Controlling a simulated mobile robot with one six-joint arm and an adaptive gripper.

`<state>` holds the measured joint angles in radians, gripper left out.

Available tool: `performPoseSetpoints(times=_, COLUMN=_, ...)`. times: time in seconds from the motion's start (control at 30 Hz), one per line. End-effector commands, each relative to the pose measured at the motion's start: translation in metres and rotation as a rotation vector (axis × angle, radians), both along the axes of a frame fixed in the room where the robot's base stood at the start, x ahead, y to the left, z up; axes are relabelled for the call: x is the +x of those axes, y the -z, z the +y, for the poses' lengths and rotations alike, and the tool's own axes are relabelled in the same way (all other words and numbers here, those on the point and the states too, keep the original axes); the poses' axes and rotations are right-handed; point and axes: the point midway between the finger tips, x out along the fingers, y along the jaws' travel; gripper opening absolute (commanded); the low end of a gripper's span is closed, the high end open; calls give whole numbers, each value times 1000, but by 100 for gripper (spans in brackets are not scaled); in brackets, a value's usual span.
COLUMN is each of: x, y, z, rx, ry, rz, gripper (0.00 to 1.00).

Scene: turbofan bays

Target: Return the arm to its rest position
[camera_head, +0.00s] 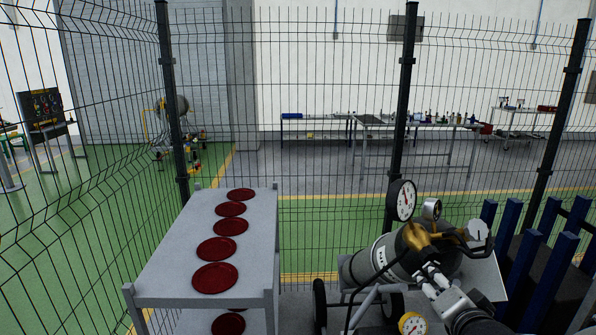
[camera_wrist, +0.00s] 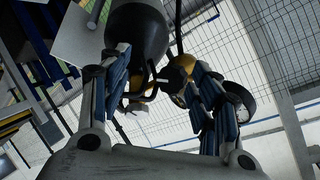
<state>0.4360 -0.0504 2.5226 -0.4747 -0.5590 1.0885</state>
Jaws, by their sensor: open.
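In the wrist view my gripper (camera_wrist: 158,70) is open, its two blue-padded fingers apart with nothing held between them. Beyond the fingers are a dark cylinder (camera_wrist: 138,28) and a gold fitting (camera_wrist: 181,72); I cannot tell the exact gap to them. In the head view my pale arm end (camera_head: 437,285) comes in at the lower right. It overlaps in the picture with the grey gas cylinder (camera_head: 372,262) and its gold valve (camera_head: 415,237). Whether they touch is not clear. The fingertips are hard to make out there.
Gauges (camera_head: 403,200) stand above the cylinder on a wheeled cart (camera_head: 364,302). Left of it, a grey shelf cart (camera_head: 172,255) carries several red discs (camera_head: 215,277). Blue posts (camera_head: 541,280) stand right. A wire fence (camera_head: 300,150) closes the back, with workbenches (camera_head: 420,124) beyond.

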Motion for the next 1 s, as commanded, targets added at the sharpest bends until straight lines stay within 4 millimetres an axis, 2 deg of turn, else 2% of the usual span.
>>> performPoseSetpoints(times=0.17, x=-47, y=4, z=30, rx=-233, ry=-65, rz=250, gripper=57)
performPoseSetpoints(times=0.27, x=-83, y=11, z=52, rx=-325, ry=-149, rz=397, gripper=57)
performPoseSetpoints(times=0.4, x=-143, y=23, z=89, rx=-420, ry=-332, rz=583, gripper=57)
performPoseSetpoints(times=0.5, x=-184, y=31, z=113, rx=-463, ry=-477, rz=681, gripper=57)
performPoseSetpoints(times=0.6, x=-216, y=36, z=131, rx=-490, ry=-601, rz=744, gripper=57)
performPoseSetpoints(times=0.7, x=-236, y=38, z=141, rx=-505, ry=-680, rz=778, gripper=57)
performPoseSetpoints(times=0.77, x=-242, y=39, z=144, rx=-510, ry=-705, rz=790, gripper=57)
performPoseSetpoints(times=1.0, x=-245, y=40, z=145, rx=-511, ry=-714, rz=797, gripper=57)
